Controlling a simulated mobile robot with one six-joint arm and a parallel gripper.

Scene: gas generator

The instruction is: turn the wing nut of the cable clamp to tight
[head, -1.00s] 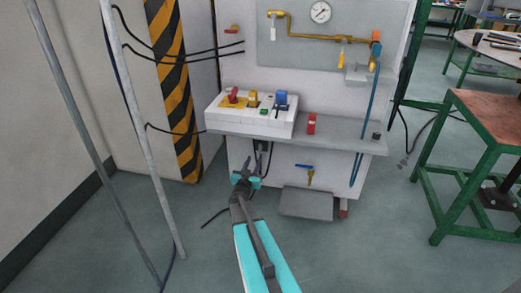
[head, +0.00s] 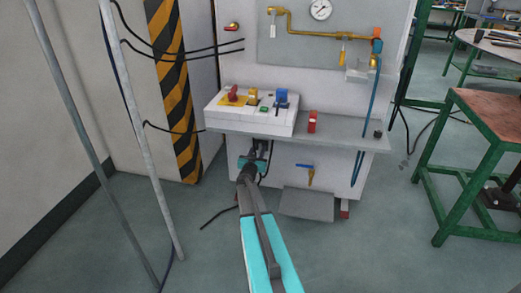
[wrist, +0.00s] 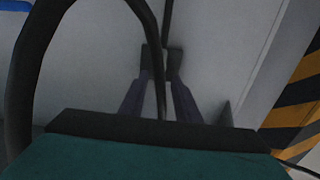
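My gripper (head: 258,150) reaches under the shelf (head: 225,138) at the lower front of the white cabinet. In the wrist view my two dark fingers (wrist: 161,60) point at the pale panel, with a gap between their tips. A black cable (wrist: 160,90) hangs down in the wrist view and crosses the space between the fingers; another dark upright strip (wrist: 167,18) shows beyond the tips. I cannot make out the cable clamp or its wing nut; the fingers, the cable and the dark shading hide that spot.
A control box (head: 252,112) with red, yellow and blue parts stands on the shelf. A blue-handled valve (head: 307,168) is right of my gripper. A grey plate (head: 306,204) sits low. A striped post (head: 175,90) and poles are at left; a green-framed table (head: 480,150) is at right.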

